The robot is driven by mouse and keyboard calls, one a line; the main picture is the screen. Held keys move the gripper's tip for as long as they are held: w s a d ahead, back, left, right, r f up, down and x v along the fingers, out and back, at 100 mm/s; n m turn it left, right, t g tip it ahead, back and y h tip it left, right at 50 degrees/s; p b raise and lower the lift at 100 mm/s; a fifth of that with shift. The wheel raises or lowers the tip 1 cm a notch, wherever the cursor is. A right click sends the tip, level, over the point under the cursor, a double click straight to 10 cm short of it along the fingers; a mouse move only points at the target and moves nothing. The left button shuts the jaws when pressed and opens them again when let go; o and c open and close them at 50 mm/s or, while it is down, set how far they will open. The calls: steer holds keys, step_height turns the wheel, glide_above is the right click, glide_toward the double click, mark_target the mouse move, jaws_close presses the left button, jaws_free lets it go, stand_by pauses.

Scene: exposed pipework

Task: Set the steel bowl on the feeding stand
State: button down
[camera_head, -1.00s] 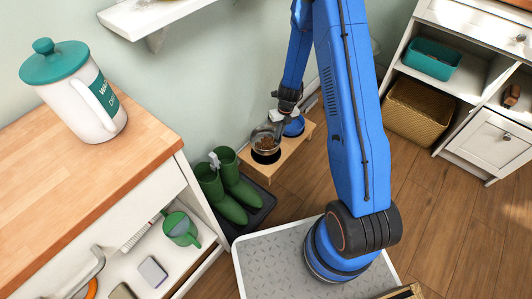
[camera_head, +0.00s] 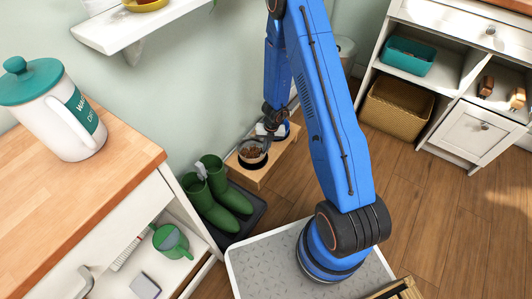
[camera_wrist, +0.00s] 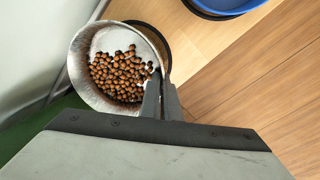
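The steel bowl (camera_head: 251,152), full of brown kibble, is at the near end of the wooden feeding stand (camera_head: 262,172). In the wrist view the bowl (camera_wrist: 112,72) is tilted, and part of a dark round opening (camera_wrist: 152,40) shows beside its rim. My gripper (camera_wrist: 162,98) has its fingers close together at the bowl's right rim, pinching the wall. In the head view my gripper (camera_head: 268,131) is small and partly hides the stand. A blue bowl (camera_wrist: 222,4) sits in the stand's other opening. The bowl's underside is hidden, so I cannot tell whether it touches the stand.
Green boots (camera_head: 214,195) stand on a dark tray just left of the stand. The wall is close behind. A wooden-topped cabinet (camera_head: 75,190) with a white jug (camera_head: 65,118) is at left. A shelf (camera_head: 130,28) hangs above. Wood floor is clear at right.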

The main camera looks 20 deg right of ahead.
steer(key=shift+f, duration=2)
steer(key=shift+f, duration=0.1)
steer(key=c, duration=2)
jaws_free()
